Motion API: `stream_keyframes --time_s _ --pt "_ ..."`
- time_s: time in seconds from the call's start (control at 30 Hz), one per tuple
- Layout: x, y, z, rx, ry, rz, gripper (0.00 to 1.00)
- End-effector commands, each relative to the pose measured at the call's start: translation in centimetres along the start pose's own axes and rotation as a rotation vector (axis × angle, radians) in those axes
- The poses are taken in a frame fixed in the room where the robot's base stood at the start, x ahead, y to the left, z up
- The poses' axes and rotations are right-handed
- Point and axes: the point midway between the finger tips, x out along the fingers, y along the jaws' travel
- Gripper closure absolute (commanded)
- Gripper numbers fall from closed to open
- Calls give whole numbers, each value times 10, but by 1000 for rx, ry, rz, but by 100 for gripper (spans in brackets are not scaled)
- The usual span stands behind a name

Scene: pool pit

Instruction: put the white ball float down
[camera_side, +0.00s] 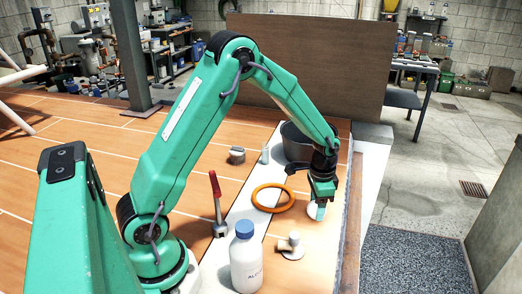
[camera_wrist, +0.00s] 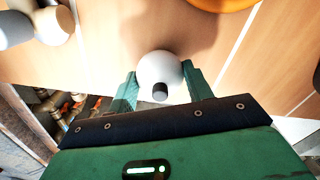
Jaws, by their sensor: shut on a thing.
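The white ball float (camera_wrist: 158,68) sits between the two green fingers of my gripper (camera_wrist: 160,75) in the wrist view, with a short dark stub facing the camera. In the side view, my gripper (camera_side: 317,203) points down near the right edge of the wooden deck, shut on the ball float (camera_side: 314,212), which is partly hidden by the fingers. The ball is low over the deck, with a soft shadow near it. I cannot tell whether it touches the deck.
An orange ring (camera_side: 272,208) lies just left of my gripper. A white round piece with a pale peg (camera_side: 291,248) is in front. A blue-capped bottle (camera_side: 246,264), a red-handled tool (camera_side: 216,200) and a dark pot (camera_side: 294,145) stand around. The deck's edge is close on the right.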

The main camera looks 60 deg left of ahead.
Motion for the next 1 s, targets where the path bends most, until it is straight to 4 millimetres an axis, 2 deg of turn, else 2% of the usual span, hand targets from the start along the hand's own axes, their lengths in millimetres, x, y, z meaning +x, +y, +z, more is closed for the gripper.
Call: stream_keyframes --time_s 0.3,0.33,0.43,0.77,1.0 --pt "3 0 0 0 0 0 71" --pt "3 0 0 0 0 0 48" --pt "2 0 0 0 0 0 28" --pt "2 0 0 0 0 0 28" --pt "-10 0 -1 0 3 -1 28"
